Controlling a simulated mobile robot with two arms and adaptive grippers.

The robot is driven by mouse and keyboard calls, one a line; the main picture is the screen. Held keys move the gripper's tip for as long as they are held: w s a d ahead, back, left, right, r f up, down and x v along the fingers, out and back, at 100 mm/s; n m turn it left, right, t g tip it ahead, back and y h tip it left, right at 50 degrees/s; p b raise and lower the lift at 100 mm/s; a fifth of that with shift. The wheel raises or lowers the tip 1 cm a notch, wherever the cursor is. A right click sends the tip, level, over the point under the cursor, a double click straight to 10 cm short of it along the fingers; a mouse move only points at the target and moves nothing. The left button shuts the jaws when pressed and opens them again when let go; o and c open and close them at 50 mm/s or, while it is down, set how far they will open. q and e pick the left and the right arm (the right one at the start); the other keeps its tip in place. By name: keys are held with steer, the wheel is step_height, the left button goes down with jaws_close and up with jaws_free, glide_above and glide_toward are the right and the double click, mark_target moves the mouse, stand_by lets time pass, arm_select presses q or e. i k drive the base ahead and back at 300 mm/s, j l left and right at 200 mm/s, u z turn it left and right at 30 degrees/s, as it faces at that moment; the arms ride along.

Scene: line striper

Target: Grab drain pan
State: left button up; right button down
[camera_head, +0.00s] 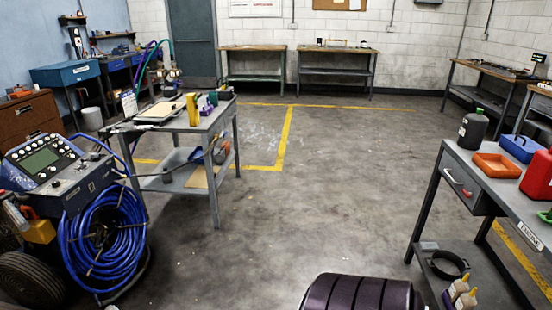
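Two things on the grey workbench (520,209) at the right could be the drain pan, and I cannot tell which it is. A shallow orange tray (497,166) lies on the bench top, its open side up. A black, round, shallow ring-like pan (448,265) lies on the lower shelf. Neither gripper shows in the head view.
A dark bottle (473,129), a blue tray (521,148) and a red can (538,175) stand around the orange tray. Small bottles (463,294) stand on the lower shelf. A cart (185,130) and a blue-hosed machine (101,240) stand left. The middle floor is clear.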

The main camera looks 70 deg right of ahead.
mark_target(447, 267)
steer(key=z, duration=3.65)
steer(key=i+j+z, duration=0.1)
steer(key=z, duration=0.25)
steer(key=i+j+z, duration=0.15)
steer(key=z, duration=0.2)
steer(key=i+j+z, duration=0.1)
steer(key=j+z, duration=0.2)
steer(key=i+j+z, duration=0.15)
steer(key=j, duration=0.35)
steer(key=i+j+z, duration=0.15)
steer(key=j, duration=0.35)
steer(key=i+j+z, duration=0.15)
steer(key=j, duration=0.35)
steer(key=i+j+z, duration=0.1)
steer(key=j, duration=0.4)
steer(key=i+j+z, duration=0.15)
steer(key=j, duration=0.4)
